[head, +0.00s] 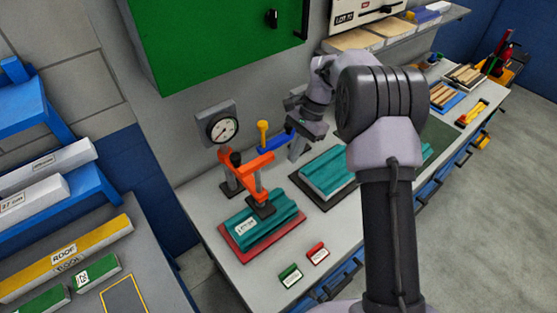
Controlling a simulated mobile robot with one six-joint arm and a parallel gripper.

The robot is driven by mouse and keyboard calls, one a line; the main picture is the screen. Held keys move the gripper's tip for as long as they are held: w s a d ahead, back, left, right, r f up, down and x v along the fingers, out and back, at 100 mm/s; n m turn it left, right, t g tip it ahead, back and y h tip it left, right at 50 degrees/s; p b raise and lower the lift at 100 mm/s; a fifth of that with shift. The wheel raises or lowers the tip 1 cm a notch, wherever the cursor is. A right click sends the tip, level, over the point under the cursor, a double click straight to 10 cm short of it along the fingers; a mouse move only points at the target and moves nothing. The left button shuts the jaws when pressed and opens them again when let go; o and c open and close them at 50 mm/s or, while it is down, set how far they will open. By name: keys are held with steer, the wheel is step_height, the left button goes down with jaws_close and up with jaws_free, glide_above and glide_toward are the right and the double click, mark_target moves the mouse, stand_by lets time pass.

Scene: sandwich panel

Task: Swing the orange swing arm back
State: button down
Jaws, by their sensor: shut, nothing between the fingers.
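The orange swing arm (252,164) stands on a post at the back of the bench. It reaches forward over a teal ribbed panel (270,222) that lies on a red base plate (285,240). Its dark foot (262,207) is over the panel and appears to rest on it. A black knob (236,156) sits on the swing arm. My gripper (297,152) is shut and empty, to the right of the orange arm and close to a blue arm (275,143). My fingertips are small and partly unclear, so I cannot tell whether they touch the blue arm.
A yellow knob (263,130) stands beside the blue arm. A second teal panel (327,172) lies on a dark plate to the right. A gauge (222,128) hangs on the wall behind. Small green (290,275) and red (317,252) blocks lie at the front.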

steer(key=shift+w+d+f, duration=0.1)
steer(key=shift+f, duration=0.45)
steer(key=s+a+f, duration=0.4)
steer(key=a+f, duration=0.2)
steer(key=f, duration=0.3)
steer(key=shift+s+a+f, duration=0.15)
steer(key=shift+a, duration=0.1)
